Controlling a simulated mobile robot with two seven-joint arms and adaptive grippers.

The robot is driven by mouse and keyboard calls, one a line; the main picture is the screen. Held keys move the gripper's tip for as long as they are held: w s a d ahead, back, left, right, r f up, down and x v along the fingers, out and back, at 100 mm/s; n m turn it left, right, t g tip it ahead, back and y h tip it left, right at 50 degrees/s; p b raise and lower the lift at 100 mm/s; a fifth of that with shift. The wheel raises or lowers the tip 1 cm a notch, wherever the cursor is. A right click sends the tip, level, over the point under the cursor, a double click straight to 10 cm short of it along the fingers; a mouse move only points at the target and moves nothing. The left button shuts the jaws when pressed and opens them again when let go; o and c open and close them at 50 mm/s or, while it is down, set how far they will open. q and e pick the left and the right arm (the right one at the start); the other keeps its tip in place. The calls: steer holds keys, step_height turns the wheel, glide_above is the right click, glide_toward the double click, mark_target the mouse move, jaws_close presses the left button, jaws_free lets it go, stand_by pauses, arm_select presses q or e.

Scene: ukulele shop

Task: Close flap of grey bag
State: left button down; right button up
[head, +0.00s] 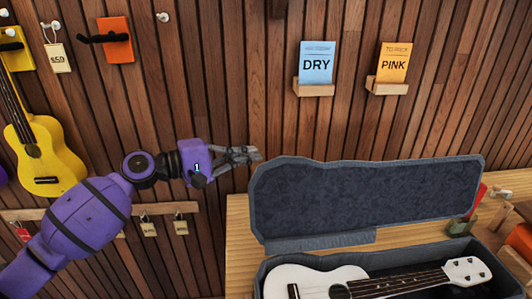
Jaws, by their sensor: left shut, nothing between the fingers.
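The grey bag (258,277) is an open, case-like bag on a wooden table at the lower right. Its flap (365,193) stands raised at the back, leaning toward the wall. A white ukulele (315,281) lies inside the bag, its neck pointing right. My left gripper (258,155) is shut and empty, just off the upper left corner of the flap; I cannot tell if it touches. My right gripper is not in view.
The wooden table (240,222) has bare surface left of the bag. A slatted wall carries DRY (316,64) and PINK (393,63) packets on small ledges. A yellow ukulele (45,158) hangs at the left. Small items (462,226) stand right of the flap.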

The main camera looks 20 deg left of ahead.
arm_select(q)
steer(key=d, duration=0.1)
steer(key=d+p, duration=0.1)
steer(key=d, duration=0.1)
steer(key=d+p, duration=0.1)
steer(key=d, duration=0.1)
steer(key=shift+s+r, duration=0.25)
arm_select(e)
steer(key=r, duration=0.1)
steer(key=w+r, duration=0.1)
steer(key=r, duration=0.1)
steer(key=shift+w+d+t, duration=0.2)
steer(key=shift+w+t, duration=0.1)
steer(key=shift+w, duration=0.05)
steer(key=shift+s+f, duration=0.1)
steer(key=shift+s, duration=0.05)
arm_select(q)
steer(key=shift+d, duration=0.1)
